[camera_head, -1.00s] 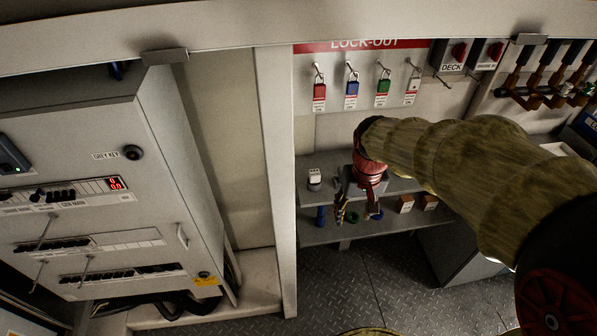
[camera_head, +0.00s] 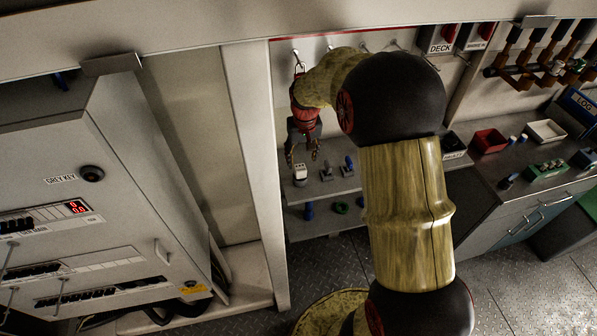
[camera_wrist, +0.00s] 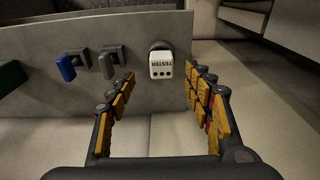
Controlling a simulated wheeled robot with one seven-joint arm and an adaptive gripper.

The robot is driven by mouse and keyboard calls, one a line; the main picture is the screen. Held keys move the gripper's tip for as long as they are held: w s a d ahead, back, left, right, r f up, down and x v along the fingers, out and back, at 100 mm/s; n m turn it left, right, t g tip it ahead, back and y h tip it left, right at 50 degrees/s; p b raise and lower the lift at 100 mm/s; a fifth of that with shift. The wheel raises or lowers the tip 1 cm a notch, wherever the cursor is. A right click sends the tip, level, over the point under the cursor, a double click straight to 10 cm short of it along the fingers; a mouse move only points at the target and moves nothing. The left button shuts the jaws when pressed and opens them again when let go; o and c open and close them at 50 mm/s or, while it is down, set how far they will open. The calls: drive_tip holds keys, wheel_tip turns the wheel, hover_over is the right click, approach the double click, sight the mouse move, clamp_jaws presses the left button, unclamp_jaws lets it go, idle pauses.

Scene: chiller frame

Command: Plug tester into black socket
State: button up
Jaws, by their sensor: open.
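The white tester (camera_head: 300,172) stands on the grey shelf in the head view, seated in a dark round holder. In the wrist view the tester (camera_wrist: 161,68) shows its label and small dark holes, upright and centred between the fingers. My gripper (camera_head: 303,156) is open just above it, with its fingers pointing down. In the wrist view my gripper (camera_wrist: 162,80) has one finger on each side of the tester, apart from it. A round black fitting (camera_head: 92,174) sits on the grey cabinet beside the GREY KEY label; I cannot tell if it is the black socket.
The shelf (camera_head: 330,190) also bears a blue key-like piece (camera_wrist: 67,67) and a grey one (camera_wrist: 107,65) beside the tester. The grey cabinet (camera_head: 130,215) and a pale post (camera_head: 254,170) stand left. A counter with trays is at right.

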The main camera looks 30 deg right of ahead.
sight(300, 167)
wheel_tip(300, 167, down, 2)
drive_tip(key=shift+w+f, duration=0.1)
drive_tip(key=shift+f+b, duration=0.15)
drive_tip(key=shift+b, duration=0.15)
drive_tip(key=shift+w+d+f+b, duration=0.1)
drive_tip(key=shift+w+f+b, duration=0.15)
drive_tip(key=shift+f, duration=0.65)
drive_tip(key=shift+w+a+f+b, duration=0.15)
drive_tip(key=shift+f+b, duration=0.15)
drive_tip(key=shift+f, duration=0.55)
drive_tip(key=shift+w+d+f+b, duration=0.2)
drive_tip(key=shift+f+b, duration=0.1)
drive_tip(key=shift+f, duration=0.6)
drive_tip(key=shift+r, duration=0.1)
drive_tip(key=c, duration=0.4)
drive_tip(key=c, duration=0.7)
drive_tip(key=shift+c, duration=0.5)
drive_tip(key=shift+r, duration=0.1)
